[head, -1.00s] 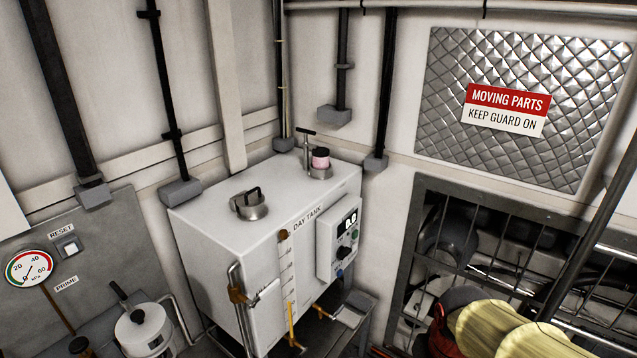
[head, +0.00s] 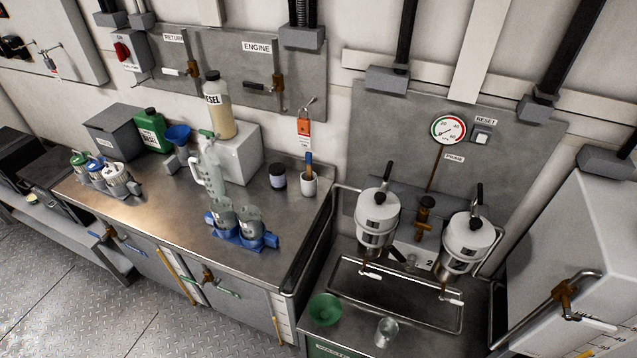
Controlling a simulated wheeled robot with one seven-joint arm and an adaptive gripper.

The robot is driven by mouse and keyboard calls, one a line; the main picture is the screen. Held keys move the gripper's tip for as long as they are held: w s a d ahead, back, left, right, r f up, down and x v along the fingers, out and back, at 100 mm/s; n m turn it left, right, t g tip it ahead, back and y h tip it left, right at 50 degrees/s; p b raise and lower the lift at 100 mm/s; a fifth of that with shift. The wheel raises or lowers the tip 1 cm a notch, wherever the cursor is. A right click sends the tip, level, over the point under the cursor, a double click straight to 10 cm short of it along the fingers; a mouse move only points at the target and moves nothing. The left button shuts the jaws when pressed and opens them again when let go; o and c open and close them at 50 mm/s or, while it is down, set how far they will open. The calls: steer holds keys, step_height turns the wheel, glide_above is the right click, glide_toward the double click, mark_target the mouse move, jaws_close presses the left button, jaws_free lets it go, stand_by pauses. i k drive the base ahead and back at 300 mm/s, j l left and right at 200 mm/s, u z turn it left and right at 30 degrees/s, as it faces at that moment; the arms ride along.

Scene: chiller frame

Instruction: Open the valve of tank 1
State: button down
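No readable "tank 1" label shows in the head view. Two grey tank-like fronts sit under the steel bench, each with a yellow upright strip. A brass valve with a blue lever (head: 112,238) is on the left one. A brass valve with a green-ended lever (head: 215,284) is on the right one. On the wall above, brass valves stand by the labels RETURN (head: 190,70) and ENGINE (head: 277,84). The white day tank (head: 560,235) at the right edge has a brass valve with a pale lever (head: 585,318). My gripper is not in view.
The steel bench (head: 150,205) holds bottles, a jug, a blue filter stand (head: 240,238) and small pots. Two white filter canisters (head: 378,218) (head: 470,240) hang over a drip tray (head: 345,290). A green bowl (head: 324,308) and a glass (head: 386,331) stand in front. Tread-plate floor (head: 80,290) is clear at lower left.

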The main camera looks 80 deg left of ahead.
mark_target(90, 232)
steer(key=u, duration=3.65)
steer(key=i+j+u, duration=0.1)
steer(key=i+j, duration=0.25)
steer(key=i+j+u, duration=0.15)
steer(key=i, duration=0.4)
steer(key=i+j+u, duration=0.1)
steer(key=i+j, duration=0.25)
steer(key=i+j+u, duration=0.1)
steer(key=i, duration=0.5)
steer(key=j, duration=0.1)
